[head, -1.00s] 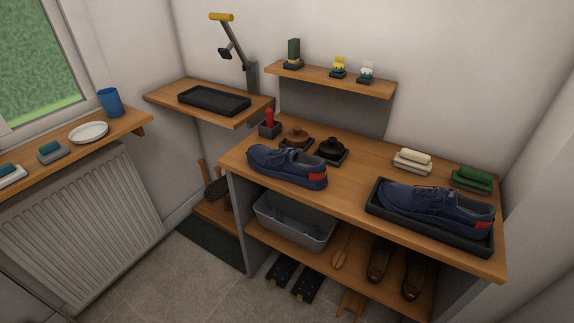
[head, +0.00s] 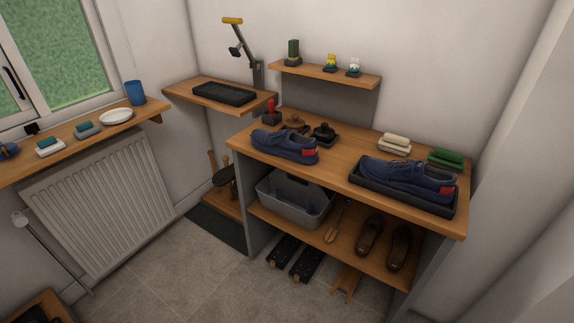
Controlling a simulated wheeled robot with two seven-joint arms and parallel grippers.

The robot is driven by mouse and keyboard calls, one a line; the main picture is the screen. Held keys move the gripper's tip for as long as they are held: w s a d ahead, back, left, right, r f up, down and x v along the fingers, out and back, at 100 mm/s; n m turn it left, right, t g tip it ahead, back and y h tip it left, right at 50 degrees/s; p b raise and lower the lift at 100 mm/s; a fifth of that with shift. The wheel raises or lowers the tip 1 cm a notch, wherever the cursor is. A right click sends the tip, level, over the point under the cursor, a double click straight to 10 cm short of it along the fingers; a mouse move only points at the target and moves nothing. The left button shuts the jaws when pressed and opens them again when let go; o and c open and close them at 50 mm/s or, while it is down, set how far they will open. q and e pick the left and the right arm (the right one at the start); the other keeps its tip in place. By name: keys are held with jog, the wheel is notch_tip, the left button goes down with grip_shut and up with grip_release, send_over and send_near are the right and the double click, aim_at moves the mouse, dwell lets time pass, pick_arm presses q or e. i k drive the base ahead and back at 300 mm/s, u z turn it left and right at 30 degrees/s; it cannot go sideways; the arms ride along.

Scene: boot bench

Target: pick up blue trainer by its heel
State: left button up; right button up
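Two blue trainers with red heel patches are on the wooden bench (head: 340,172). One blue trainer (head: 283,146) lies directly on the left part of the bench top, its red heel patch toward the right. The other blue trainer (head: 405,180) sits in a black tray (head: 400,205) on the right part, its red heel patch also toward the right. Both stand upright on their soles. Neither of my grippers shows in the head view.
Behind the left trainer stand two small polish items (head: 323,134) and a red-topped holder (head: 271,112). Folded cream cloths (head: 394,145) and green cloths (head: 446,159) lie at the back right. A grey bin (head: 293,203) and brown shoes (head: 369,236) are below.

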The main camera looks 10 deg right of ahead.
aim_at(293, 146)
jog(key=z, duration=0.05)
jog(key=k, duration=0.6)
jog(key=u, duration=0.9)
jog(key=i, duration=0.65)
jog(key=u, duration=0.55)
jog(key=i, duration=0.75)
jog(key=z, duration=0.95)
jog(key=i, duration=0.55)
jog(key=z, duration=0.65)
